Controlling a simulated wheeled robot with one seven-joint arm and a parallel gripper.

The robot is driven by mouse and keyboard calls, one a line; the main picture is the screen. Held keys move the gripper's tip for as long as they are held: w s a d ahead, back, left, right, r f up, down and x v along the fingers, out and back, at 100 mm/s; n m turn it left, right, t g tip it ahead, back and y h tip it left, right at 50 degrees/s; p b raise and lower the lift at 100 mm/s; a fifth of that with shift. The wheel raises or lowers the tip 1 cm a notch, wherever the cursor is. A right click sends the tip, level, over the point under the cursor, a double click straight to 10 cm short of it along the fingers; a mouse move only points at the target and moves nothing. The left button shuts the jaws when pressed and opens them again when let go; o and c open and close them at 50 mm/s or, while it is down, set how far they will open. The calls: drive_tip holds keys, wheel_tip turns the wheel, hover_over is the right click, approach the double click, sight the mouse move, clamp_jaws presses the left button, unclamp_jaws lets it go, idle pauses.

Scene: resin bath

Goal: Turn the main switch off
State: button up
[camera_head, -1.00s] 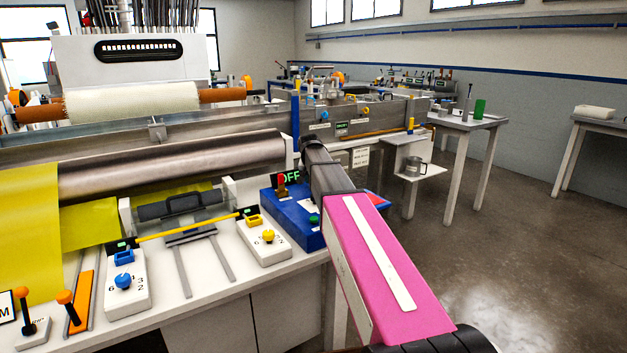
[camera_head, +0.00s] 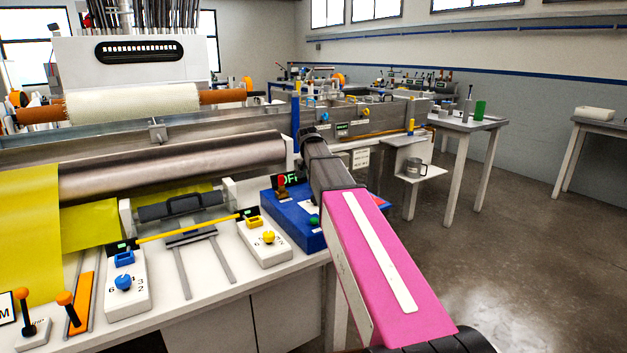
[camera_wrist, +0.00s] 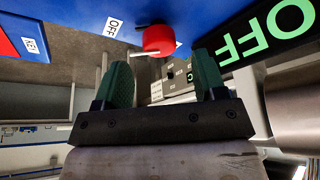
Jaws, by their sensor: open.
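The main switch is on a blue box (camera_head: 285,222) on the white bench, right of the dials. Its red knob (camera_head: 282,179) stands before a black sign with green OFF letters (camera_head: 292,177). In the wrist view the red knob (camera_wrist: 158,40) shows with a pale bar across its lower edge, beside a white OFF label (camera_wrist: 113,27) on the blue face (camera_wrist: 75,18). My gripper (camera_wrist: 160,62) is open, with its two green fingers apart. The knob appears beyond the fingertips, roughly between them; contact is not visible. In the head view my arm hides the fingers.
Left of the blue box are white dial panels with a yellow knob (camera_head: 269,237) and a blue knob (camera_head: 123,283). A metal roller (camera_head: 180,163) lies behind. A green button (camera_head: 314,220) is on the box near my arm. Open floor (camera_head: 500,270) is at right.

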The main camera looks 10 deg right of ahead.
drive_tip(key=v, duration=0.7)
